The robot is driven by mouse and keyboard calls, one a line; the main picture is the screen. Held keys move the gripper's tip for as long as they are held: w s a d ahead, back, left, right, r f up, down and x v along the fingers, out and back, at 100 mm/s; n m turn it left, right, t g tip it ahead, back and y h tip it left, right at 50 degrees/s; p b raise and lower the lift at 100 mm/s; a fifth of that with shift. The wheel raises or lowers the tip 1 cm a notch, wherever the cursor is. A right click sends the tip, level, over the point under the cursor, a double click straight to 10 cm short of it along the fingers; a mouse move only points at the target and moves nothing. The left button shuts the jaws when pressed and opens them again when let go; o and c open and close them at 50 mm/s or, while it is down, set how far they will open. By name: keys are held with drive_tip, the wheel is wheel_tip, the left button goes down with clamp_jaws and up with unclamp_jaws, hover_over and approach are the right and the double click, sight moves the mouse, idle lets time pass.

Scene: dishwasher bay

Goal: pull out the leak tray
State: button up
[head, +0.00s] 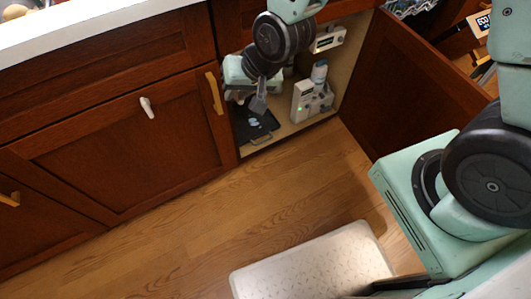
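The leak tray (242,125) is a dark, flat tray on the floor of the open cabinet, at its left side. Small pale blue patches lie on it, and a handle (262,139) shows at its front edge. My gripper (258,104) reaches into the cabinet from above and points down over the tray, behind the handle. It looks apart from the handle, though its exact height is unclear. The fingers are small and partly overlapped by the wrist, so their opening does not show. The back of the tray is hidden behind my gripper.
A white device (303,103) with a bottle stands right of the tray inside the cabinet. The open cabinet door (405,85) stands to the right. A closed door with a yellow handle (214,93) is left. A pale speckled slab (315,265) lies in front; wooden floor between is clear.

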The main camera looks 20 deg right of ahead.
drive_tip(key=w+d+f+m+t+b, duration=0.2)
drive_tip(key=w+f+b, duration=0.15)
drive_tip(key=f, duration=0.55)
drive_tip(key=w+d+f+m+t+b, duration=0.1)
drive_tip(key=w+f+m+b, duration=0.2)
drive_tip(key=f, duration=0.6)
drive_tip(key=m+t+h+b, duration=0.1)
drive_tip(key=m+t+b, duration=0.8)
drive_tip(key=b, duration=1.3)
approach(266, 147)
drive_tip(key=s+r+m+g, duration=0.1)
drive_tip(key=s+r, duration=0.5)
drive_tip(key=s, duration=0.1)
drive_tip(key=b+x, duration=0.3)
drive_tip(key=x, duration=0.2)
drive_tip(key=d+b+x, duration=0.1)
drive_tip(key=b+x, duration=0.2)
drive_tip(key=x, duration=0.3)
drive_tip(key=b+x, duration=0.3)
drive_tip(key=x, duration=0.3)
drive_tip(key=shift+w+d+f+b, duration=0.15)
drive_tip(key=shift+w+f+b, duration=0.1)
drive_tip(key=shift+w+b, duration=0.15)
drive_tip(key=shift+s, duration=0.1)
clamp_jaws()
